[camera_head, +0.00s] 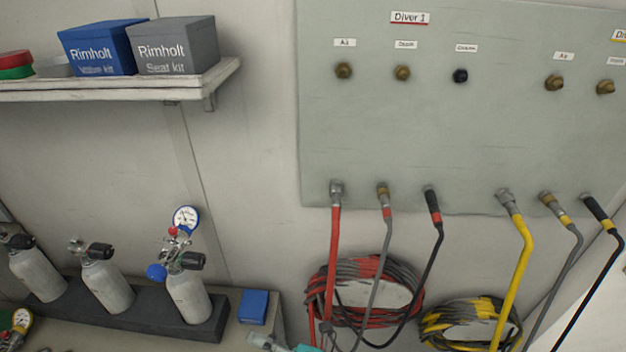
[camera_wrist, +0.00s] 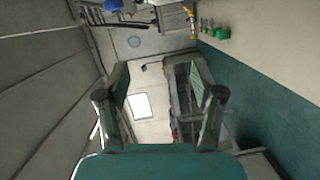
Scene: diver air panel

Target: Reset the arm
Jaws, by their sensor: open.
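My gripper (camera_wrist: 160,82) shows in the wrist view with its two green fingers spread wide apart. Nothing is between the fingers, and neither touches anything. Past them are a pale floor, a bright white rectangle (camera_wrist: 140,106) and a dark rack-like structure (camera_wrist: 185,100). In the head view only a small pale and teal piece shows at the bottom edge, and I cannot tell which part it is.
A grey panel (camera_head: 450,130) carries brass fittings above hanging hoses. Coiled red hose (camera_head: 347,268) and yellow hose (camera_head: 455,312) hang below. Cylinders (camera_head: 105,285) stand in a dark rack at left. A shelf (camera_head: 120,88) holds a blue box (camera_head: 97,45) and a grey box (camera_head: 172,45).

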